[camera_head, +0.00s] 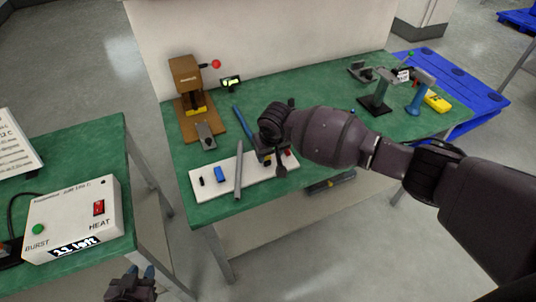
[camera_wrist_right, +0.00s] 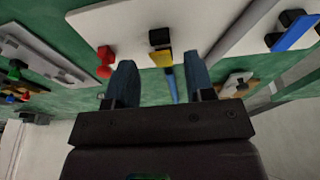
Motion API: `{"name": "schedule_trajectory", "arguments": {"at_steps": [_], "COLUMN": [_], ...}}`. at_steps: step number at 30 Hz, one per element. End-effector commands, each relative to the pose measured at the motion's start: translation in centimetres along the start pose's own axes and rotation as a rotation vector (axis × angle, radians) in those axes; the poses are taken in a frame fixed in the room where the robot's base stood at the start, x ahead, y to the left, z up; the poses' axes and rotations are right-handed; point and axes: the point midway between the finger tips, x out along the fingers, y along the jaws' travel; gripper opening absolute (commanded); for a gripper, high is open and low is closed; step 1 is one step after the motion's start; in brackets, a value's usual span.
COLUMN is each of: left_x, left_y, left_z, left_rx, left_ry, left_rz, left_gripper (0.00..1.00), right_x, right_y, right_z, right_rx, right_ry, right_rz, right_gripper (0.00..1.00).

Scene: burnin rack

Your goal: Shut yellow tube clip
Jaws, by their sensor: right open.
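The yellow tube clip (camera_wrist_right: 162,56) is a small yellow piece with a black block, on the white board (camera_wrist_right: 200,15) in the right wrist view. In the head view, the yellow clip (camera_head: 267,157) is partly hidden by my right gripper (camera_head: 277,168). The right gripper's two blue fingers (camera_wrist_right: 162,82) are apart and empty, pointing at the board with the yellow clip between their lines. Whether they touch it I cannot tell. My left gripper (camera_head: 140,271) is low at the bottom left, away from the board, with its fingertips apart.
On the board are a red clip (camera_wrist_right: 105,62), a blue clip (camera_head: 220,174) and a black clip (camera_head: 202,181). A grey bar (camera_head: 239,170) lies across it. A brown press (camera_head: 187,80) stands behind. A heat box (camera_head: 75,220) is on the left table.

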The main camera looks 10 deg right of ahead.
Motion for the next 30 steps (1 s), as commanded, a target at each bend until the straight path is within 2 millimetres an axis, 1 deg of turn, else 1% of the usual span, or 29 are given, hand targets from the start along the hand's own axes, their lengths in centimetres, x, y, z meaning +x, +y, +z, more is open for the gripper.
{"name": "schedule_trajectory", "arguments": {"at_steps": [1, 6, 9, 13, 18, 26, 29, 30], "left_x": [-0.2, -0.6, -0.7, -0.8, -0.8, -0.6, -0.5, -0.4], "left_y": [-0.1, -0.1, -0.1, -0.2, -0.2, -0.1, -0.1, -0.1], "left_z": [-0.3, -0.5, -0.6, -0.8, -0.9, -1.2, -1.2, -1.0], "left_rx": [0.0, 0.0, 0.0, 0.0, 0.0, 0.001, 0.001, 0.001], "left_ry": [0.0, -0.002, -0.002, -0.001, 0.001, 0.005, 0.007, 0.007], "left_rz": [0.0, -0.001, -0.002, -0.002, -0.001, -0.001, 0.0, 0.0], "left_gripper": [0.31, 0.31, 0.31, 0.31, 0.31, 0.31, 0.31, 0.31], "right_x": [-1.2, -4.4, -6.0, -7.5, -8.4, -8.5, -8.6, -8.7], "right_y": [0.0, 0.0, 0.0, 0.0, 0.0, 0.0, -0.1, -0.1], "right_z": [-0.1, -0.1, -0.1, -0.1, 0.0, 0.0, -0.2, -0.5], "right_rx": [-0.001, -0.002, -0.001, -0.002, -0.002, -0.001, -0.003, -0.005], "right_ry": [0.004, 0.004, 0.004, 0.003, 0.002, 0.002, 0.005, 0.011], "right_rz": [-0.001, -0.001, -0.001, 0.0, 0.0, 0.0, 0.0, 0.001], "right_gripper": [0.49, 0.49, 0.49, 0.49, 0.49, 0.49, 0.37, 0.31]}}
